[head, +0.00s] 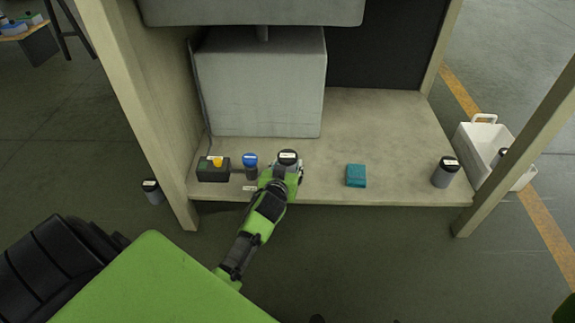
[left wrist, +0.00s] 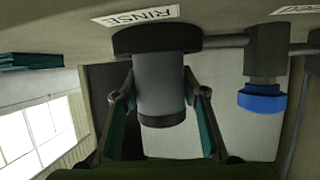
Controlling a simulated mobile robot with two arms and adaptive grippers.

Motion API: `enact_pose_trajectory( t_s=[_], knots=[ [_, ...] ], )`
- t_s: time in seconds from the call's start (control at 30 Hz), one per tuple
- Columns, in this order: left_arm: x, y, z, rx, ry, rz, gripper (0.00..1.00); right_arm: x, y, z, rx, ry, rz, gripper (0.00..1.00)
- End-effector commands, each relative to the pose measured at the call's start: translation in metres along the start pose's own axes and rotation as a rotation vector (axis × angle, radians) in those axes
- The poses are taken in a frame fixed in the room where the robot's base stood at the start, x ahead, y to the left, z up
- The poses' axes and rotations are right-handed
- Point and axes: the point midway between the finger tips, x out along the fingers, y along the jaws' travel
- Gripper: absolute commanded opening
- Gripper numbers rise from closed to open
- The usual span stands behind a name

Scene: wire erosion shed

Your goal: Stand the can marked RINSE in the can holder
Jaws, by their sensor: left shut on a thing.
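My left gripper (head: 289,171) is shut on a grey can (head: 288,158) with a dark lid and a white label, too small to read in the head view. In the left wrist view, which is upside down, the can (left wrist: 160,80) is upright between the two fingers (left wrist: 160,112). Its lower end meets the dark round can holder (left wrist: 157,40) on the shelf; I cannot tell if it is fully seated. A white tag reading RINSE (left wrist: 135,16) lies on the shelf in front of that holder. My right gripper is not in view.
A blue-capped item (head: 250,159) stands close left of the held can.

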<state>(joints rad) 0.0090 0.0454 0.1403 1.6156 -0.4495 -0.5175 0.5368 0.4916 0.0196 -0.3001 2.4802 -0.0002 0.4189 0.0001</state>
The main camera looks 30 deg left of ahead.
Motion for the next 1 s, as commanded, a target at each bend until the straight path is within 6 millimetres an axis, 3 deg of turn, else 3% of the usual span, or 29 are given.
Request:
enact_pose_trajectory(
  t_s=[0.03, 0.07, 0.1, 0.57, 1.0],
  knots=[
    [0.001, 0.000, 0.002, 0.000, 0.001, 0.000, 0.12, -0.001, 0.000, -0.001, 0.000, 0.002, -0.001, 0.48],
    [0.001, 0.000, 0.002, 0.000, -0.001, -0.001, 0.45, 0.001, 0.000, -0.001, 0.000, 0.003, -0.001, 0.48],
    [0.001, 0.000, 0.002, 0.000, -0.001, -0.001, 0.55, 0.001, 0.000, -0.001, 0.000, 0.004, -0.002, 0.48],
    [-0.005, 0.000, -0.002, 0.000, -0.001, 0.000, 0.56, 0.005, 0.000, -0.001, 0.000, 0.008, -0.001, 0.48],
    [-0.083, 0.000, -0.004, -0.002, -0.003, -0.001, 0.56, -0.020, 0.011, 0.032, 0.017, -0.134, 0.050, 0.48]
  ],
)
